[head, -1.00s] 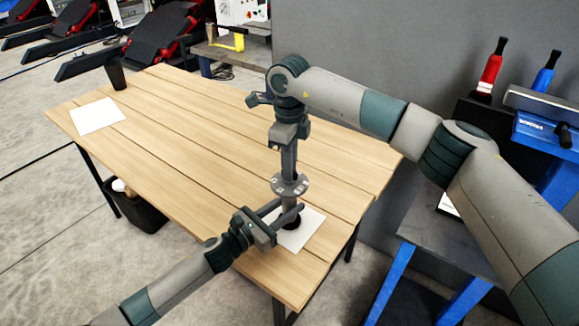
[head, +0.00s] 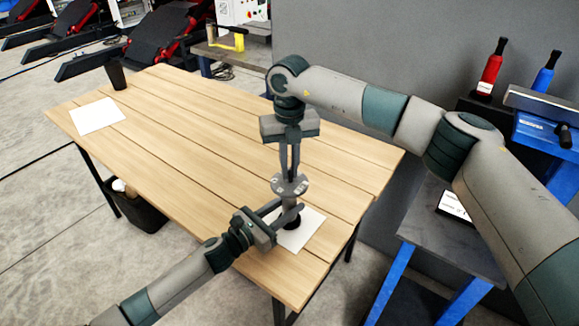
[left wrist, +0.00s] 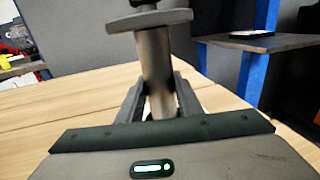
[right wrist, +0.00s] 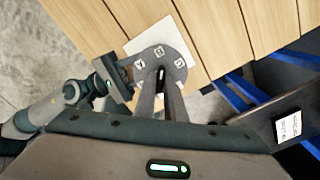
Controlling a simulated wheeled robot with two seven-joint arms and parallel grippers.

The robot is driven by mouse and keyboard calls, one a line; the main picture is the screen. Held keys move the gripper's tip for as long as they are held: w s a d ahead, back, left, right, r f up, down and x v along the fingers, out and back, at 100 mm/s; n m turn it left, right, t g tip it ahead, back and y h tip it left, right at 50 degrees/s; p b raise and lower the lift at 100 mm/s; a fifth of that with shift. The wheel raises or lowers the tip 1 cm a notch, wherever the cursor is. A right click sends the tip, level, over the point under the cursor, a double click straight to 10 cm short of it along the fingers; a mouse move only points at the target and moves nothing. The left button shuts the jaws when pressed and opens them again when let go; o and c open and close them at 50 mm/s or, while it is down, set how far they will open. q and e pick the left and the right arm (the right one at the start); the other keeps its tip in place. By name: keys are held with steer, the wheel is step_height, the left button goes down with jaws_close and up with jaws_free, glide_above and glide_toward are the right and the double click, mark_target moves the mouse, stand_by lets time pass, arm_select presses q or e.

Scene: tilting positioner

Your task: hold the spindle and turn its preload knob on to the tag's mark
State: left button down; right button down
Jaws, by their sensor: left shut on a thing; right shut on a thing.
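The spindle (head: 289,203) stands upright near the table's front right end, a grey cylinder under a round dial disc (head: 289,185). My left gripper (head: 287,212) is shut on its body from the side; the left wrist view shows the fingers around the cylinder (left wrist: 157,70). My right gripper (head: 290,173) points down from above, shut on the small dark preload knob (right wrist: 161,72) over the disc. The fingers hide most of the knob. White lettered marks show on the disc (right wrist: 172,52) in the right wrist view. The tag (head: 453,206) lies on the side stand; its writing is too small to read.
A white sheet (head: 312,226) lies under the spindle. Another sheet (head: 97,116) and a dark cup (head: 115,74) are at the table's far left. The middle of the wooden table (head: 190,140) is clear. The dark side stand (head: 440,235) is to the right.

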mark_target(290, 171)
steer(key=m, duration=0.4)
steer(key=shift+w+m, duration=0.1)
steer(key=shift+m, duration=0.2)
steer(key=m, duration=0.5)
steer(key=shift+d, duration=0.1)
steer(key=c, duration=1.8)
jaws_free()
step_height(290, 171, up, 12)
steer(key=shift+r, duration=0.1)
